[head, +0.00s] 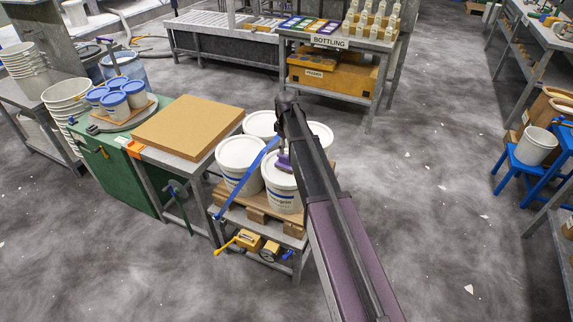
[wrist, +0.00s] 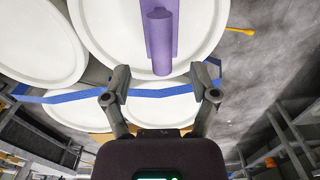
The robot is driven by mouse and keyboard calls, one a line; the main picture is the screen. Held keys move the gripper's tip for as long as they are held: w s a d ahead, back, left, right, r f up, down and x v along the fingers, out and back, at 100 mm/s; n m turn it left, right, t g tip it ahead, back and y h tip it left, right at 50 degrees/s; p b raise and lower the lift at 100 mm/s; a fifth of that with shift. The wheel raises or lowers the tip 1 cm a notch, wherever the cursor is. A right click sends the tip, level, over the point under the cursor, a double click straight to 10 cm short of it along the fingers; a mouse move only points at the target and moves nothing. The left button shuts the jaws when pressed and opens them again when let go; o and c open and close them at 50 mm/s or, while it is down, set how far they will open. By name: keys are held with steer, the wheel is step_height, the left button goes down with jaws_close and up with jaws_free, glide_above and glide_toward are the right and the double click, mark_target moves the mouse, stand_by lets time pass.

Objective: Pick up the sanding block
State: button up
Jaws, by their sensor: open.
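The sanding block (wrist: 161,42) is a purple block with a rounded bar along its top. It lies on the white lid of a pail (wrist: 205,35) in the wrist view. In the head view a small purple part of the block (head: 284,163) shows on the front pail's lid, beside my arm. My gripper (wrist: 160,88) is open and empty, its two fingertips apart. In the wrist view the block's near end lies just beyond the gap between the fingertips. The block's far end is cut off by the picture's top edge. My arm hides part of the lids in the head view.
Several white lidded pails stand close together on a wooden pallet (head: 257,216) over a metal cart. A blue strap (head: 246,177) runs around them. A table with a brown board (head: 188,127) stands to the left. Open floor (head: 440,200) lies to the right.

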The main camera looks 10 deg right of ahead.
mark_target(285, 164)
steer(key=shift+f, duration=0.1)
steer(key=shift+a+f+b, duration=0.2)
steer(key=shift+f+b, duration=2.35)
steer(key=shift+b, duration=0.1)
steer(key=shift+c, duration=0.2)
jaws_close()
